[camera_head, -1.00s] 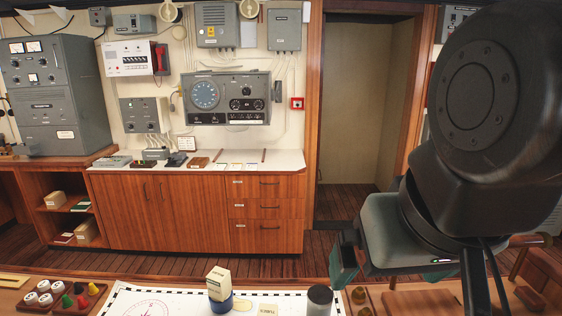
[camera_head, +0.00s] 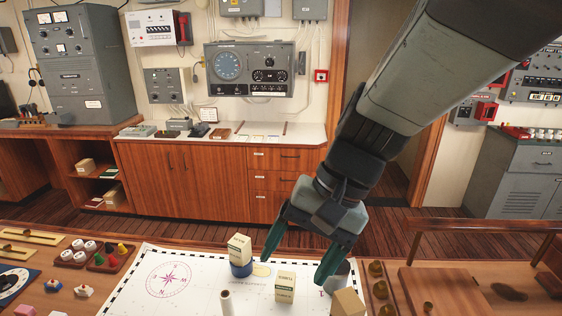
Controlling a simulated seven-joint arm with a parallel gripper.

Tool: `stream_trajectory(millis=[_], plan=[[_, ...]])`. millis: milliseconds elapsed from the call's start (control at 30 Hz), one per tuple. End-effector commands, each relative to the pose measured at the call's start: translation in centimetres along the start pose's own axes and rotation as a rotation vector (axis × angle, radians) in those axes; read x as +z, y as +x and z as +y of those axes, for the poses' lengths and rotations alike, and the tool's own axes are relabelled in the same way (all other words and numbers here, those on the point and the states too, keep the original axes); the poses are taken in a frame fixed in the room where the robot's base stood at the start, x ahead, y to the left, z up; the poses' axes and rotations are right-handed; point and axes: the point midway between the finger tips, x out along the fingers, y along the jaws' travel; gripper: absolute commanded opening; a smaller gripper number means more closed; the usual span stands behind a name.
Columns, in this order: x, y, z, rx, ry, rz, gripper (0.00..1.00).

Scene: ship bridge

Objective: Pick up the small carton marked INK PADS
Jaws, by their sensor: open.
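Three small cream cartons are in view, and their print is too small for me to tell which reads INK PADS. One carton (camera_head: 240,247) rests tilted on a round blue holder (camera_head: 241,269). A second carton (camera_head: 285,288) stands upright on the white chart. A third carton (camera_head: 348,303) is at the bottom edge, partly cut off. My gripper (camera_head: 296,268) points down with its green-tipped fingers spread wide and nothing between them. It is above the chart, over and slightly behind the second carton; contact is not visible.
A grey cylinder (camera_head: 338,275) stands close by the right finger. A pale roll (camera_head: 226,302) stands in front of the blue holder. Trays of coloured pieces (camera_head: 112,258) lie left. Brass weights (camera_head: 377,270) line the right side. The left part of the chart (camera_head: 150,297) is clear.

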Motion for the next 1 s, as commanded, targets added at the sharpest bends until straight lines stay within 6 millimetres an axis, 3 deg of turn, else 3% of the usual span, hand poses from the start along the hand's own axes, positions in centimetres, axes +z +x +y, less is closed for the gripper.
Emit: stream_trajectory(millis=[33,500,800,1000], plan=[[-0.7,1.8,-0.6,-0.039,0.037,-0.074,0.78],[-5.1,17.5,-6.6,-0.464,0.482,-0.608,0.78],[-6.5,28.8,-7.7,-0.719,0.884,-0.832,0.78],[-6.6,33.8,-7.3,-0.815,1.077,-0.885,0.78]])
